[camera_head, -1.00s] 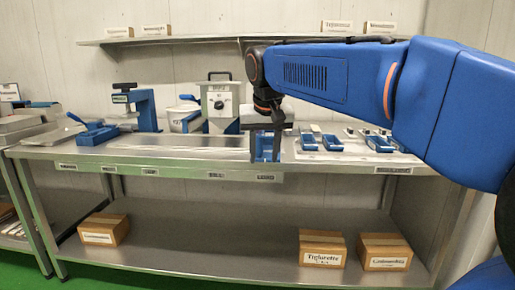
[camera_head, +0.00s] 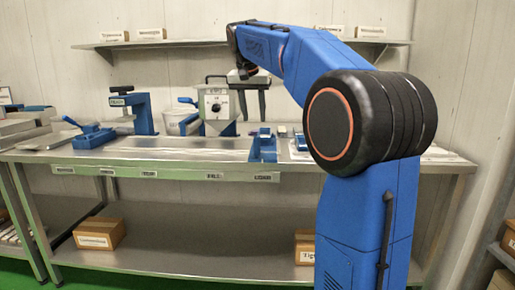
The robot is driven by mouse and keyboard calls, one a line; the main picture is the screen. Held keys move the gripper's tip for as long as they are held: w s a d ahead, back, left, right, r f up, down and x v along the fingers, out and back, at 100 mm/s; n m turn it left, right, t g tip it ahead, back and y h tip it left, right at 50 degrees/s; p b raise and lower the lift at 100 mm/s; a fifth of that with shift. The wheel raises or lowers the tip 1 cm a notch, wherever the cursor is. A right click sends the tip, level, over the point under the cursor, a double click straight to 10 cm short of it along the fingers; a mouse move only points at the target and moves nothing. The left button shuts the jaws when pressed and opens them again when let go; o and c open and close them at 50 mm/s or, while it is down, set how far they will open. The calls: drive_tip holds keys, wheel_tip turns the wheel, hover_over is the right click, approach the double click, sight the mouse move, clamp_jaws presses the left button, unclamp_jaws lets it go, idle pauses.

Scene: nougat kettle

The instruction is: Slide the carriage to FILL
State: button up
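The carriage, a small blue block with upright ends (camera_head: 263,147), sits at the right end of the long pale track (camera_head: 180,151) on the bench. It stands above the rightmost label (camera_head: 264,177) on the bench's front edge. The labels are too small to read surely, so I cannot tell which one says FILL. My gripper (camera_head: 251,118) hangs fingers down above the bench, higher than the carriage and slightly to its left in the picture. Its two dark fingers are apart with nothing visible between them. It does not appear to touch the carriage.
A grey box with a dial (camera_head: 217,104) stands behind the track, close behind my gripper in the picture. A blue press (camera_head: 137,112) and a blue lever clamp (camera_head: 92,136) stand to the left. My arm hides much of the bench's right side.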

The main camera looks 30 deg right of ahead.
sight(258, 146)
drive_tip(key=x, duration=1.5)
drive_tip(key=shift+w, duration=0.1)
drive_tip(key=shift+c, duration=0.6)
clamp_jaws()
